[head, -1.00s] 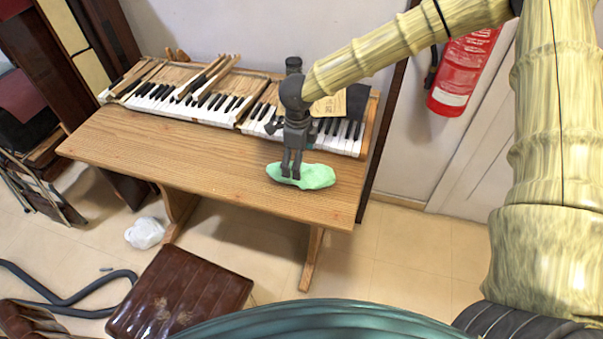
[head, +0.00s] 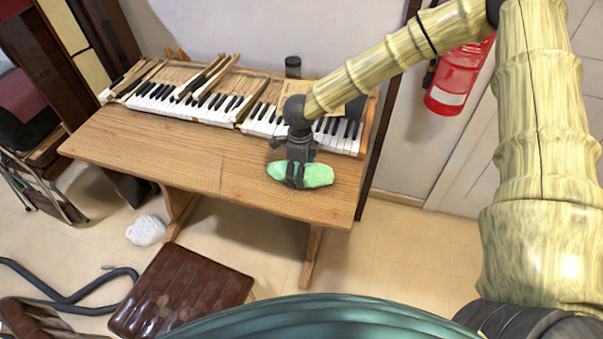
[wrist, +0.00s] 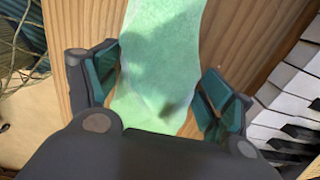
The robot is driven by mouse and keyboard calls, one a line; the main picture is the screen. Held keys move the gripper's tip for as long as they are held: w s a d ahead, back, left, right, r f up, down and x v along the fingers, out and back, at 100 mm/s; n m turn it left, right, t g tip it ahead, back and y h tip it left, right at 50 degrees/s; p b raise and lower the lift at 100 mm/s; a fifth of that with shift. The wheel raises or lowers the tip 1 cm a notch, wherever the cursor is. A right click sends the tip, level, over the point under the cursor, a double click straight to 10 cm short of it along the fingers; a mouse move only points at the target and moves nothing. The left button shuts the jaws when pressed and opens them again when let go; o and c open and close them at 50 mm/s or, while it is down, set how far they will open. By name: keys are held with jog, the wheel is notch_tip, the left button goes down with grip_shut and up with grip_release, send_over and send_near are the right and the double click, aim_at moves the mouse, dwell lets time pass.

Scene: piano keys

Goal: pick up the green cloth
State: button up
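The green cloth (head: 319,174) lies on the wooden table near its front right part. In the wrist view the cloth (wrist: 160,45) is pale green and runs from the top of the picture down between the fingers. My gripper (head: 295,184) is down at the cloth, pointing at the table. In the wrist view my gripper (wrist: 160,88) is open, with one finger on each side of the cloth. The fingers are close to the cloth's edges; I cannot tell whether they touch it. My gripper's palm hides the near part of the cloth.
The wooden table (head: 190,165) has clear room left of the cloth. Piano keys (head: 262,123) run along its back, with loose keys and a dark jar (head: 293,67). A red fire extinguisher (head: 455,82) hangs at the right. A brown stool (head: 180,292) stands in front.

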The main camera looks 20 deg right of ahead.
jog(key=shift+c, duration=1.1)
jog(key=shift+r, duration=0.65)
notch_tip(320, 180, up, 2)
jog(key=shift+b, duration=0.6)
jog(key=s+a+r+b, duration=0.1)
jog(key=s+a, duration=0.1)
jog(key=s, duration=0.5)
jog(key=s+a+b, duration=0.1)
jog(key=s+b, duration=0.1)
jog(key=s, duration=0.6)
jog(key=shift+s+a+r, duration=0.3)
jog(key=shift+a+r, duration=0.05)
